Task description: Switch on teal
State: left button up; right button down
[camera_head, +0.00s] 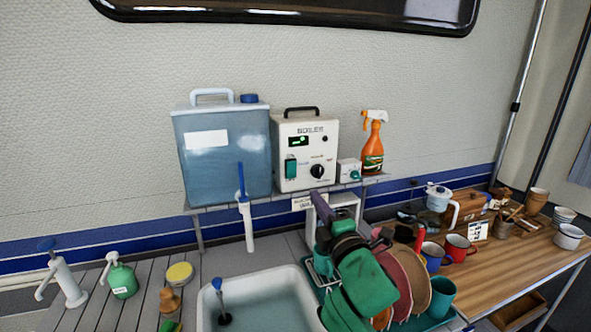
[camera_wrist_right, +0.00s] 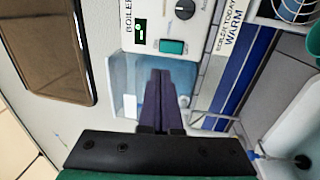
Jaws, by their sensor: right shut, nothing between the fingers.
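The boiler (camera_head: 305,152) is a white box with a black top handle, a small lit green display and a black dial. Its teal rocker switch (camera_head: 291,168) is at the lower left of the front; it also shows in the right wrist view (camera_wrist_right: 172,46). I cannot tell which way the rocker is tipped. My right gripper (camera_head: 318,199) is shut and empty, its dark purple fingers pointing up, below the boiler in the head view. In the right wrist view, the fingertips (camera_wrist_right: 160,72) are just below the teal switch in the picture, seemingly apart from it. My left gripper is out of view.
A blue water tank (camera_head: 222,155) stands left of the boiler. A small white box with a teal knob (camera_head: 349,171) and an orange spray bottle (camera_head: 373,143) stand right. The sink (camera_head: 207,305) and dish rack crowd the space below.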

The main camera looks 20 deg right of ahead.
jog(key=p, duration=0.3)
send_near(292, 165)
jog(key=w, duration=0.3)
jog(key=w+r+p, duration=0.1)
jog(key=w, duration=0.2)
jog(key=shift+w+a+r, duration=0.15)
jog(key=shift+a, duration=0.1)
jog(key=shift+w, duration=0.25)
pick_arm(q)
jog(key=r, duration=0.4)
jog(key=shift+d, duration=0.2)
pick_arm(e)
jog(key=shift+s, duration=0.1)
